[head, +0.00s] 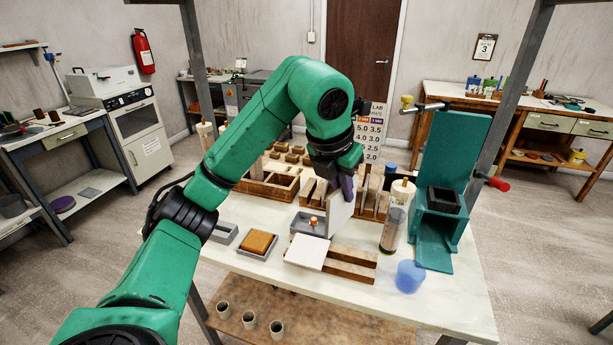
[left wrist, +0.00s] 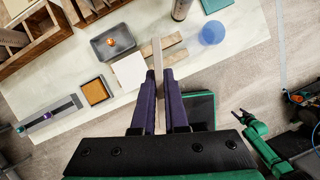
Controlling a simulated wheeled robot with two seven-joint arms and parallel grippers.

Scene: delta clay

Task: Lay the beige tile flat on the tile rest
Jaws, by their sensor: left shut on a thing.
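My left gripper (head: 345,182) is shut on the beige tile (head: 340,212) and holds it upright above the table. In the left wrist view the tile (left wrist: 157,55) shows edge-on, between the purple fingers (left wrist: 159,90). The tile rest, a pair of wooden rails (head: 350,267), lies below it near the table's front edge. The right part of the rails is bare. My right gripper (left wrist: 240,116) shows small at the right of the left wrist view, its fingers apart and empty, away from the table.
A grey tray with an orange knob (head: 313,223) stands close behind the white tile. An orange block (head: 258,243) sits in a tray at left. A tall cylinder (head: 392,230), a blue cup (head: 409,276) and a teal stand (head: 440,225) are at right. Wooden racks (head: 270,187) fill the back.

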